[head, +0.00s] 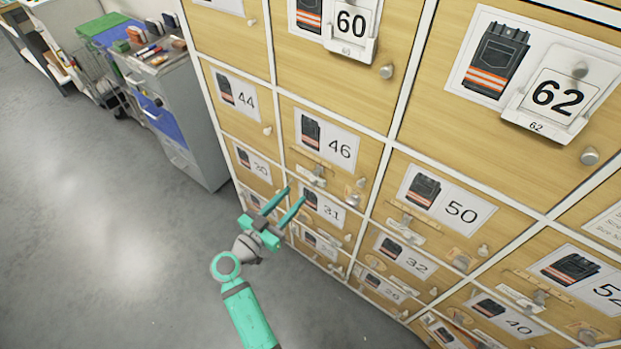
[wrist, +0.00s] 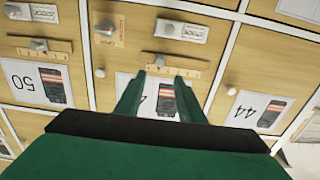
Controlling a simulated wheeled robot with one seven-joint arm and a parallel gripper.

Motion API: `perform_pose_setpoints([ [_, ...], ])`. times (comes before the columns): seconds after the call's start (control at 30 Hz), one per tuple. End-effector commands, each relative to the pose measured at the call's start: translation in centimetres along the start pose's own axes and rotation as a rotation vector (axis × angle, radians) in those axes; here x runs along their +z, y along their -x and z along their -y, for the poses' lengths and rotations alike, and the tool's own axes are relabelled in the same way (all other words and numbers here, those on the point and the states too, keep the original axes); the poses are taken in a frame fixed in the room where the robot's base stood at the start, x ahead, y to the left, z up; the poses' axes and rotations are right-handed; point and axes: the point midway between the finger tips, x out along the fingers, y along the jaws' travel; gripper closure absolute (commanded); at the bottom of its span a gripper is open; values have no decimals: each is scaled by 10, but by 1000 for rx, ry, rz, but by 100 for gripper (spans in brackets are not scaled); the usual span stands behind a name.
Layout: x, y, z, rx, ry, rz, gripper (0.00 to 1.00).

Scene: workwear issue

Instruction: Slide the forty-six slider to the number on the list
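The forty-six drawer front carries a white label (head: 327,137) with dark trousers and "46". Below it are a wooden strip (head: 313,157) and a white plate with a small knob (head: 311,178). The wrist view is upside down: the strip (wrist: 190,67) bears tick marks and a grey knob (wrist: 160,60), with the white plate (wrist: 181,30) above. The knob is near one end of the strip; its number is unreadable. My gripper (head: 295,193) is open and empty, its fingertips apart in front of the label and close to the strip (wrist: 159,77). The left finger partly hides the label.
Neighbouring fronts 44 (head: 239,97), 50 (head: 447,203) and 31 (head: 322,208) surround it. Large hanging cards show 60 (head: 350,22) and 62 (head: 556,95). A text sheet (head: 606,219) at right is unreadable. A grey cabinet (head: 190,130) stands left; the floor is clear.

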Motion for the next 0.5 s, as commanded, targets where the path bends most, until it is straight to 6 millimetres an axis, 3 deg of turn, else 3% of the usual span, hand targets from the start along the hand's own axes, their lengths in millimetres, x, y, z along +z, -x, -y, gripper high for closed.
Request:
perform_pose_setpoints([
  [0.5,0,-83,-1,1,1,2,65],
])
